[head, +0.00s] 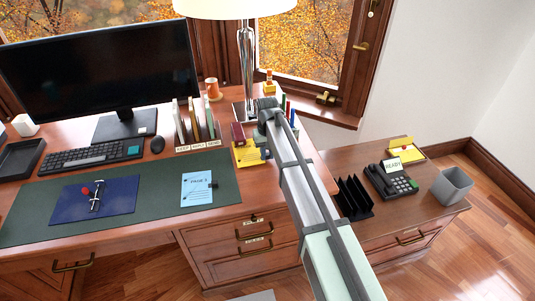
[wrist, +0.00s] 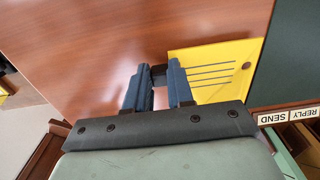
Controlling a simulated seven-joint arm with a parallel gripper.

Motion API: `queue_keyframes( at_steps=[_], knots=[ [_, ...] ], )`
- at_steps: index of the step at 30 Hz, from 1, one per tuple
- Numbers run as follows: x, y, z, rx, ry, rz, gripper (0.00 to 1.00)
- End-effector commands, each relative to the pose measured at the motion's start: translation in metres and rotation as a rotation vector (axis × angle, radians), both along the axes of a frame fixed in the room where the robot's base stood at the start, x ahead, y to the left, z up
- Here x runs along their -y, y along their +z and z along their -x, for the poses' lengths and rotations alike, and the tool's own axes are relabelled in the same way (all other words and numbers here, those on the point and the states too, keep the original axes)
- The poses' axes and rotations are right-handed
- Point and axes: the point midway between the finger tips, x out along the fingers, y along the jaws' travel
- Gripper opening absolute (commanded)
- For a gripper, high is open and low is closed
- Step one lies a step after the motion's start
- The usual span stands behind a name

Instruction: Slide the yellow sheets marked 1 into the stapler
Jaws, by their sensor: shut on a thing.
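The yellow sheets (head: 248,156) lie on the desk beside my gripper, with dark lines of print; the number on them is not readable. In the wrist view the yellow sheets (wrist: 235,67) show dark lines and a small round mark near one edge. My gripper (wrist: 158,78) is shut on a small dark piece, seemingly a clip, at the sheets' edge. In the head view my gripper (head: 266,148) is small and partly hidden by my arm. The dark red stapler (head: 238,132) stands just behind the sheets; I cannot tell whether they touch. It is not seen in the wrist view.
Upright labelled files (head: 194,125) stand left of the stapler, and a lamp (head: 247,70) behind it. A black rack (head: 354,197) and phone (head: 391,180) are on the lower right cabinet.

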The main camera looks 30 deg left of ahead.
Motion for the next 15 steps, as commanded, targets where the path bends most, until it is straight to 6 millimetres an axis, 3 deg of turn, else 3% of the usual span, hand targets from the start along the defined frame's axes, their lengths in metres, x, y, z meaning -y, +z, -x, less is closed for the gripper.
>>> queue_keyframes(
  at_steps=[5,6,15],
  knots=[
    [0.0,0.0,0.0,0.0,0.0,0.0,0.0],
    [0.0,0.0,0.0,0.0,0.0,0.0,0.25],
    [0.0001,0.0,0.0001,0.0,0.0,0.0,0.52]
  ],
)
